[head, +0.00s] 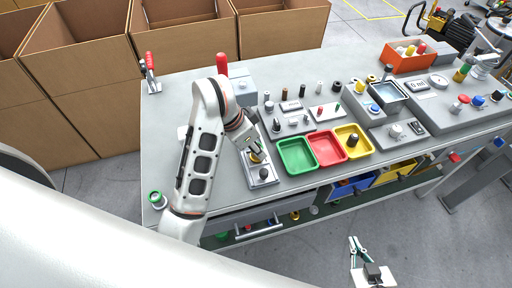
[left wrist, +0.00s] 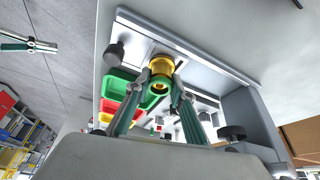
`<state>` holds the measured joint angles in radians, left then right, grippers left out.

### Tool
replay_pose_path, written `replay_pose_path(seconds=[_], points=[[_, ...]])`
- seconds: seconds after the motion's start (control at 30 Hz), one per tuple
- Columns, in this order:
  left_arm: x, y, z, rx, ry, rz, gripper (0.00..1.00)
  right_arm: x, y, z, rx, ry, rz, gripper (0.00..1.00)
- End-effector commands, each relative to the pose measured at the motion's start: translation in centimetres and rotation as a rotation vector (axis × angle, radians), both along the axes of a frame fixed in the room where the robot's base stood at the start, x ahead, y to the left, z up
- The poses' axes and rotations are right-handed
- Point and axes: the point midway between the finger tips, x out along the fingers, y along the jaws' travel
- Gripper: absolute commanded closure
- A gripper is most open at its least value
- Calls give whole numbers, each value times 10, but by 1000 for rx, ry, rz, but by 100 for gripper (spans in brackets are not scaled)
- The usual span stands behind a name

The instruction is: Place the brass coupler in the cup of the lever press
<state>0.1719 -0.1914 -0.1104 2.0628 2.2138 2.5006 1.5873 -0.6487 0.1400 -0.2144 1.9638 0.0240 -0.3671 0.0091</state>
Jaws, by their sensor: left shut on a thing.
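The brass coupler (left wrist: 160,72) is between the fingertips of my left gripper (left wrist: 159,98), which is shut on it. In the head view my left gripper (head: 256,154) points down over a pale metal fixture plate (head: 262,182) at the table's front edge, which looks like the base of the lever press. The plate (left wrist: 195,50) shows behind the coupler in the left wrist view, with a dark knob (left wrist: 114,53) beside it. I cannot make out the cup or whether the coupler touches it. My right gripper (head: 357,246) is empty and open, over the floor in front of the table.
Green (head: 296,155), red (head: 327,148) and yellow (head: 353,139) trays stand right of the plate. Small parts and fixtures crowd the table behind them. A red-handled clamp (head: 150,72) stands at the back left. The table's left part is mostly clear.

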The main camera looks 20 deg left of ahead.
Motion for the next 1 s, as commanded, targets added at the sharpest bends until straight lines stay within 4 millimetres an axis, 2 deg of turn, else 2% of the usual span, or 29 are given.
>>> replay_pose_path(seconds=[0.13,0.17,0.2,0.23,0.67,0.77,1.0], points=[[0,0,-4,-2,-1,1,100,-1,-1,-5,-2,2,-1,100],[0,0,-4,0,0,1,75,-1,-1,-6,-3,3,-1,100],[0,0,-3,0,0,1,64,-1,-1,-6,-3,5,0,100],[0,0,-3,0,0,1,60,-1,-1,-6,-3,6,0,100],[0,1,2,2,-1,0,60,-1,-2,-1,-3,5,-1,100],[-3,4,14,3,-2,-1,60,0,-2,5,-3,3,-2,100],[-16,17,60,4,-3,1,60,0,-8,26,-13,7,-10,100]])
